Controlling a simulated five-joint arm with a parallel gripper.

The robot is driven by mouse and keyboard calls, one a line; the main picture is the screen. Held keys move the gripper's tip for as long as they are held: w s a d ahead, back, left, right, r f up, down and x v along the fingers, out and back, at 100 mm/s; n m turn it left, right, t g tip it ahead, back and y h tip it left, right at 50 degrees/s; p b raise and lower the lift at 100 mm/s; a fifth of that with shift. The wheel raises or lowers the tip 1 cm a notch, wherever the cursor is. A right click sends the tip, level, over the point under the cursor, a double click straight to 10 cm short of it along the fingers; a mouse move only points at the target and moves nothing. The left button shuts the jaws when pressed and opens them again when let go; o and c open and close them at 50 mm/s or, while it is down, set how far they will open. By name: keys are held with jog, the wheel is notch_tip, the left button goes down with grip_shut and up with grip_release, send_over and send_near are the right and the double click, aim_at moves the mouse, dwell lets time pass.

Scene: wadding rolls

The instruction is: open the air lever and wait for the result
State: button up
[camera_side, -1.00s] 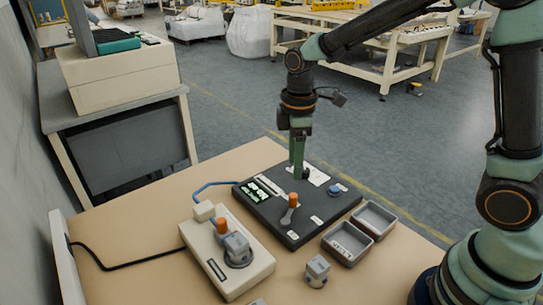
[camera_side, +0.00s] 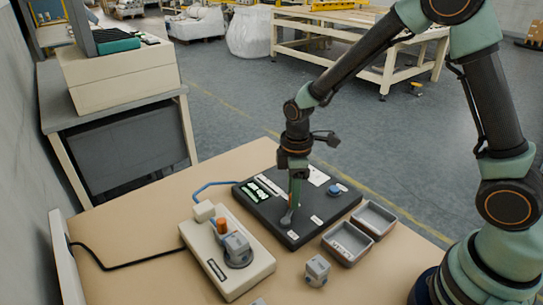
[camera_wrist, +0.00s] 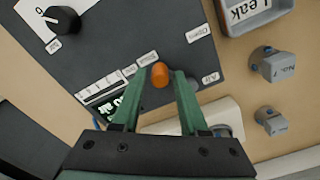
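The dark control panel (camera_side: 310,228) lies on the table. Its air lever has a grey base (camera_side: 286,219); its orange knob (camera_wrist: 160,76) shows in the wrist view but is hidden by my gripper in the side view. My gripper (camera_side: 293,203) is down at the lever. In the wrist view my gripper (camera_wrist: 158,78) has its fingers either side of the knob, with a visible gap on each side. Labels reading Open (camera_wrist: 198,33), Shut (camera_wrist: 147,58) and Air (camera_wrist: 210,78) surround it. The panel's small display (camera_wrist: 112,108) shows green digits, partly covered.
A pale fixture (camera_side: 215,262) with an orange handle (camera_side: 222,227) and a grey part (camera_side: 237,248) stands left of the panel. Two grey trays, one rear (camera_side: 388,230) and one front (camera_side: 362,257), lie to the right. A loose grey part (camera_side: 317,270) sits near the front.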

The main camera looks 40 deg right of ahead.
grip_shut()
jog(key=m, duration=0.1)
jog(key=s+m, duration=0.1)
jog(key=m, duration=0.1)
jog(key=shift+s+d, duration=0.2)
jog(key=shift+d, duration=0.05)
jog(key=s+m, duration=0.1)
jog(key=m, duration=0.2)
jog(key=shift+s+d, duration=0.1)
jog(key=shift+s, duration=0.05)
jog(key=m, duration=0.1)
jog(key=s+m, duration=0.1)
jog(key=m, duration=0.1)
jog(key=shift+s, duration=0.3)
jog(key=shift+s+a+m, duration=0.2)
jog(key=shift+s+m, duration=0.1)
jog(key=shift+m, duration=0.45)
jog(key=shift+s+a+m, duration=0.2)
jog(key=shift+s+m, duration=0.05)
jog(key=shift+m, duration=0.5)
